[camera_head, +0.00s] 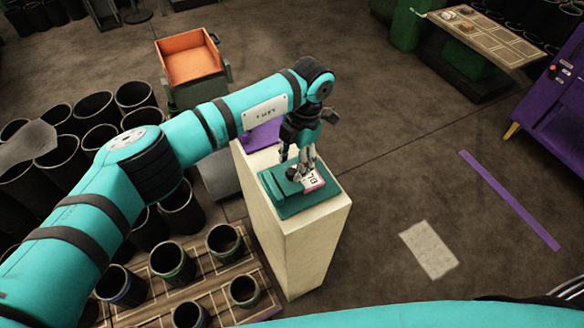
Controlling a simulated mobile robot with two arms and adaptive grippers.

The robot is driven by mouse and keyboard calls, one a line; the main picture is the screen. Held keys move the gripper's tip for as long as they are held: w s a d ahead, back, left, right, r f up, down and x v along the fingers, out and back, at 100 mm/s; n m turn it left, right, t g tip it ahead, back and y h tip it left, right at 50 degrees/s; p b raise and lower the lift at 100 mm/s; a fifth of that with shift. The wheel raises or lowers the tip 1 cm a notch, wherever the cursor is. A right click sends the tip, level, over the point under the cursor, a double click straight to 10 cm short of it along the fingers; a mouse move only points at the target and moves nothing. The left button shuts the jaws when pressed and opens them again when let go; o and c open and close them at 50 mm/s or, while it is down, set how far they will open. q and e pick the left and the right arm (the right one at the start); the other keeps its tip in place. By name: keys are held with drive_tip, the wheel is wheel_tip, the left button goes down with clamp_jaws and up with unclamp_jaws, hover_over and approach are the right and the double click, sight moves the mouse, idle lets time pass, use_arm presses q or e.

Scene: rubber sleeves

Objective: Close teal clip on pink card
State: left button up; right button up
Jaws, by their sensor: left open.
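A teal clip (277,189) with a flat base lies on top of a tall cream pedestal. A pink card (316,180) with a white face and dark lettering lies on its right part. A small dark knob or lever end shows near the card's left side, partly behind the fingers. My left gripper (308,166) points down over the clip and card, with its fingertips close to the card's upper left edge. Its fingers look slightly apart. Whether they touch the clip is too small to tell. My right gripper does not show.
Black sleeves (223,243) stand on racks at the left. An orange bin (190,60) is behind. A purple cabinet (555,110) and a table (490,38) stand at the right.

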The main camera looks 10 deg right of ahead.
use_arm(q)
wheel_tip(320, 180, up, 9)
drive_tip(key=d, duration=0.1)
drive_tip(key=shift+w+d, duration=0.3)
drive_tip(key=shift+w, duration=0.15)
drive_tip(key=shift+f, duration=0.15)
